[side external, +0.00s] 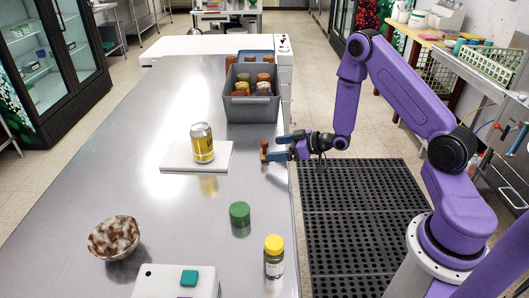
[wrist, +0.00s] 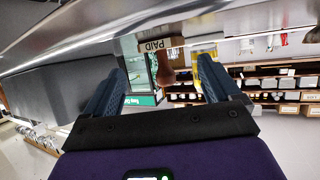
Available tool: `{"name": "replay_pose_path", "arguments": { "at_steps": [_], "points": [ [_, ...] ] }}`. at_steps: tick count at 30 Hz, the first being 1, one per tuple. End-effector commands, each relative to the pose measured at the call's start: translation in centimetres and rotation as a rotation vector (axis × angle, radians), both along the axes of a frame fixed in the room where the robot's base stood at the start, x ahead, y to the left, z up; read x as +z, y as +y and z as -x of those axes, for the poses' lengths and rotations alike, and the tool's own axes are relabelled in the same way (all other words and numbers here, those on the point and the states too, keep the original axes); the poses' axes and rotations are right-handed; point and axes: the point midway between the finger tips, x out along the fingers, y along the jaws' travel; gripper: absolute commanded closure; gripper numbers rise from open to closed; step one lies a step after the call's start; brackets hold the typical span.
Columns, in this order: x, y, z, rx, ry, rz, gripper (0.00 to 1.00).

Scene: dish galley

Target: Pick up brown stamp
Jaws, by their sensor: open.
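The brown stamp (side external: 264,151) stands upright near the right edge of the steel counter, a small dark reddish-brown handle. In the wrist view the stamp (wrist: 167,72) shows with its handle and a pale base marked "PAID". My gripper (side external: 273,147) reaches in from the right, low over the counter edge, with its blue fingers open and pointing at the stamp. In the wrist view my gripper (wrist: 160,72) has its fingers well apart, and the stamp appears between them. Neither finger visibly touches it, and its exact depth between the fingertips is hard to tell.
A grey bin (side external: 252,106) of jars stands behind. A yellow can (side external: 202,144) stands on a white board (side external: 178,156) to the left. A green tin (side external: 240,214), yellow-capped bottle (side external: 274,262), speckled bowl (side external: 114,238) and white box (side external: 165,282) are in front. Counter around the stamp is clear.

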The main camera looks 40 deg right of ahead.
Motion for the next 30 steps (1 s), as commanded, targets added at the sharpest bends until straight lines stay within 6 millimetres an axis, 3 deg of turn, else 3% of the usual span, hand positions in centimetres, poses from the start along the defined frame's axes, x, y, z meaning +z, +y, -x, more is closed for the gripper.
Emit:
{"name": "replay_pose_path", "arguments": {
  "at_steps": [13, 23, 26, 28, 30],
  "points": [
    [-1.7, 2.1, -3.9, 0.002, -0.002, 0.000, 0.10],
    [-2.0, 2.3, -4.4, 0.000, 0.000, 0.000, 0.10],
    [-2.0, 2.3, -4.4, 0.000, 0.000, 0.000, 0.36],
    [-2.0, 2.2, -4.4, 0.000, 0.000, 0.000, 0.59],
    [-2.0, 2.2, -4.4, 0.000, 0.000, 0.000, 0.64]
  ]
}}
